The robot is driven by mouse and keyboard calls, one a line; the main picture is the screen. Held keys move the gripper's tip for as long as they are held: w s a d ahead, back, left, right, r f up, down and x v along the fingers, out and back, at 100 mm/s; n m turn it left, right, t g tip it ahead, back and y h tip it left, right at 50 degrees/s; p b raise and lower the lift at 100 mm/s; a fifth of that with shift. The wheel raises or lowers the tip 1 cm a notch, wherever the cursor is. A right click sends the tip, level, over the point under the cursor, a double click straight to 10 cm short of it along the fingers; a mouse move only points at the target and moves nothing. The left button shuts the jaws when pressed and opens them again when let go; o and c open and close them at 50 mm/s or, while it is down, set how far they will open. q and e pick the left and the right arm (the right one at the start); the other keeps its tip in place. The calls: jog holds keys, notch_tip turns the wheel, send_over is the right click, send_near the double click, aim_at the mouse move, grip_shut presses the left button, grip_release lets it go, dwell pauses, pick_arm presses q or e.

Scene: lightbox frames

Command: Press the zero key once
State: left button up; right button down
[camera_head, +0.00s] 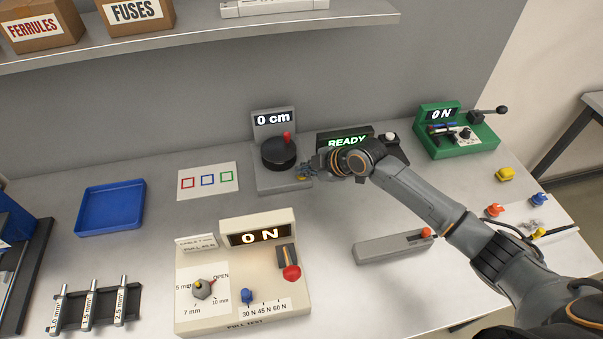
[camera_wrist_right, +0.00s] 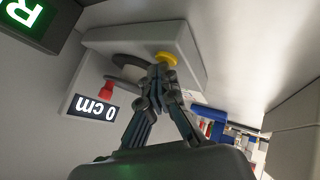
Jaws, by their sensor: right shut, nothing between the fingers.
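A grey length counter (camera_head: 262,181) stands near the back of the table, with a black dial (camera_head: 279,153), a red knob (camera_head: 287,137) and a display (camera_head: 273,119) reading "0 cm". A round yellow key (camera_wrist_right: 167,58) is on the counter's base in the right wrist view, probably the zero key; in the head view the gripper mostly covers that corner. My right gripper (camera_head: 304,172) is shut and empty at the base's front right corner. In the right wrist view its fingertips (camera_wrist_right: 160,76) overlap the key's edge; I cannot tell whether they touch it. My left gripper is out of view.
A black device reading "READY" (camera_head: 346,141) stands right behind my right wrist. A green tester (camera_head: 465,148) is farther right. A cream pull tester (camera_head: 243,304) is in front, and a grey block (camera_head: 393,249) lies under my right arm.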

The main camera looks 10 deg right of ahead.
jog(key=shift+r+p, duration=0.8)
jog(key=shift+r, duration=0.1)
jog(key=shift+r, duration=0.1)
notch_tip(320, 180, up, 5)
jog(key=p, duration=0.4)
dwell(0.8)
